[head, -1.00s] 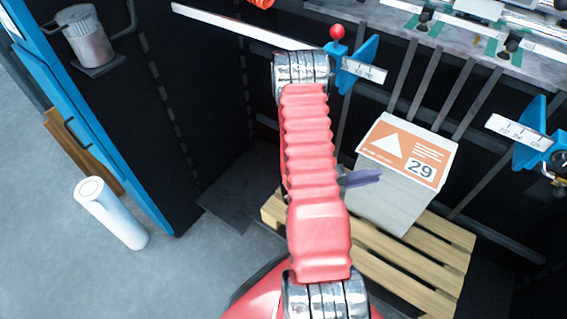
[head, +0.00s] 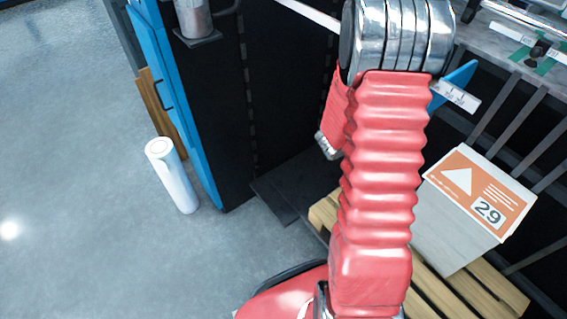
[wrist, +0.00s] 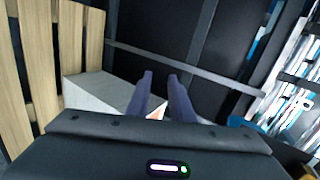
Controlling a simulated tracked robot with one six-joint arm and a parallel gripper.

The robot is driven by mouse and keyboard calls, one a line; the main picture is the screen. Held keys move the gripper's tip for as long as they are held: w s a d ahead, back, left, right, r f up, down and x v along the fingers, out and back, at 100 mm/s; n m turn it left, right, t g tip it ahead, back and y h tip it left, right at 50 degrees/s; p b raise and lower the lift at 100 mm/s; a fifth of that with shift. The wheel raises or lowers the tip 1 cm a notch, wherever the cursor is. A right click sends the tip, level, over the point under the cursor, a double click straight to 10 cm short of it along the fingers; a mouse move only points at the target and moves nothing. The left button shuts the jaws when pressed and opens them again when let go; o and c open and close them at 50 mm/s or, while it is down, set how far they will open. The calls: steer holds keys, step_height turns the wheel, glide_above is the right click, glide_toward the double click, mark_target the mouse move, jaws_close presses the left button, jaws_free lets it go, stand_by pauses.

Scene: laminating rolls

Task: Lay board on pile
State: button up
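A printed board (head: 468,182), orange with a white triangle and the number 29, lies flat on top of the pale pile (head: 445,228) on the right of the head view. Its edges look about flush with the pile. In the wrist view the pile's grey-white side (wrist: 95,95) is left of my gripper (wrist: 160,76). My gripper's two purple fingers stand apart with a gap between them, and I see nothing held. A small orange patch of the board (wrist: 156,113) shows between the fingers, beyond them. In the head view my arm hides the gripper.
The pile stands on a wooden pallet (head: 440,296), also in the wrist view (wrist: 85,40). A machine with blue plates (head: 459,84) and dark bars is behind it. A white roll (head: 173,177) stands on the open grey floor at left, beside a blue-edged dark cabinet (head: 172,110).

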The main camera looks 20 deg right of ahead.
steer(key=w+a+r+n+t+y, duration=0.5)
steer(key=w+a+r+n, duration=0.35)
steer(key=a, duration=0.45)
steer(key=a+r+n+t+y, duration=0.1)
steer(key=a+r+n+y, duration=0.1)
steer(key=a+r+n, duration=0.35)
steer(key=a+r+n+y, duration=0.2)
steer(key=a, duration=0.6)
steer(key=s+a+r+n+g+y, duration=0.1)
steer(key=s+a+r+n+y, duration=0.3)
steer(key=s+a+n, duration=0.5)
steer(key=s+a+r+n+g, duration=0.1)
steer(key=s+n, duration=0.2)
steer(key=s, duration=0.4)
steer(key=s+a+r+n+g+h, duration=0.1)
steer(key=s+a+n, duration=0.1)
steer(key=s+n, duration=0.2)
steer(key=s, duration=0.3)
steer(key=shift+s+a+g, duration=0.25)
steer(key=shift+a+g, duration=0.05)
steer(key=shift+g, duration=0.1)
steer(key=shift+r, duration=0.1)
